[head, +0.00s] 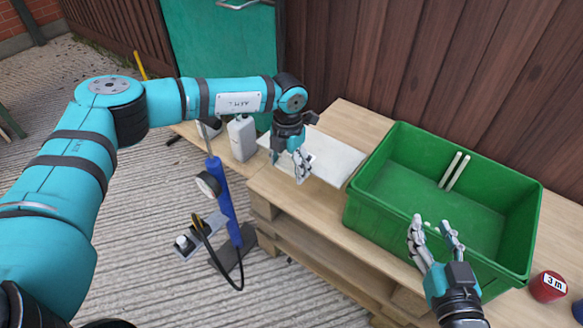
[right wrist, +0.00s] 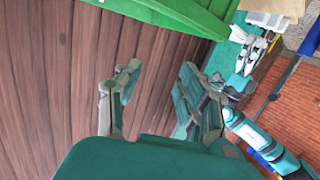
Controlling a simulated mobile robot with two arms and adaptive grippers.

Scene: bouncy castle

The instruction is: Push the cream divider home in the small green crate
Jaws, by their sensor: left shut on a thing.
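The green crate (head: 365,210) stands on the wooden bench, open at the top. Two pale upright strips (head: 454,171) line its far inner wall with a narrow gap between them. Small pale ends show at the near wall, partly hidden by my right gripper. The cream divider (head: 340,158), a flat pale panel, lies nearly level to the left of the crate, outside it. My left gripper (head: 302,168) is shut on its near left part. My right gripper (head: 432,222) is open and empty over the crate's near wall; its spread fingers also show in the right wrist view (right wrist: 160,95).
The wooden bench (head: 300,205) has bare top left of the crate. A red weight-like item marked 3 m (head: 548,286) sits right of the crate. A white bottle (head: 242,138) and a blue pump (head: 223,200) are at the left. A plank wall (head: 450,60) closes the back.

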